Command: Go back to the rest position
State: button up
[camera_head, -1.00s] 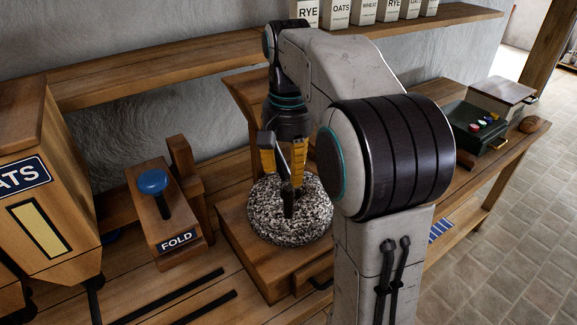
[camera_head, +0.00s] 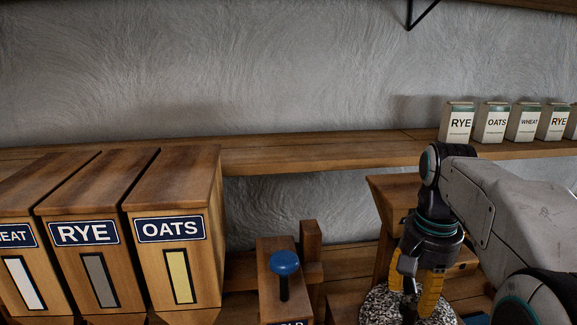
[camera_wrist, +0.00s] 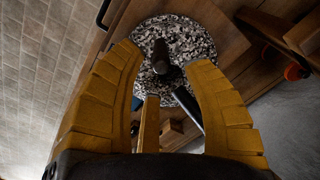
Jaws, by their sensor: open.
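My gripper (camera_head: 420,292) hangs pointing down over a speckled grey round millstone (camera_head: 380,302) at the lower right of the head view. In the wrist view, my gripper (camera_wrist: 163,68) has its yellow fingers spread apart. The millstone (camera_wrist: 205,35) lies beyond the fingertips, with a dark upright handle (camera_wrist: 160,55) on it showing between them. The fingers do not appear closed on the handle. The gap between fingertips and handle is hard to judge.
Bins labelled RYE (camera_head: 85,255) and OATS (camera_head: 172,250) stand at the left. A blue-knobbed lever (camera_head: 285,263) stands between them and the mill. A wall shelf (camera_head: 300,155) runs behind, with several labelled cartons (camera_head: 492,125) at right. Tiled floor (camera_wrist: 45,70) shows in the wrist view.

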jog(key=s+a+f+n+t, duration=0.1)
jog(key=s+a+f+n, duration=0.2)
jog(key=s, duration=0.4)
jog(key=s+a+f+n+t, duration=0.2)
jog(key=s+f, duration=0.3)
jog(key=s, duration=0.3)
jog(key=shift+a+n+t, duration=0.3)
jog(key=shift+a+n, duration=0.5)
jog(key=shift+a, duration=0.05)
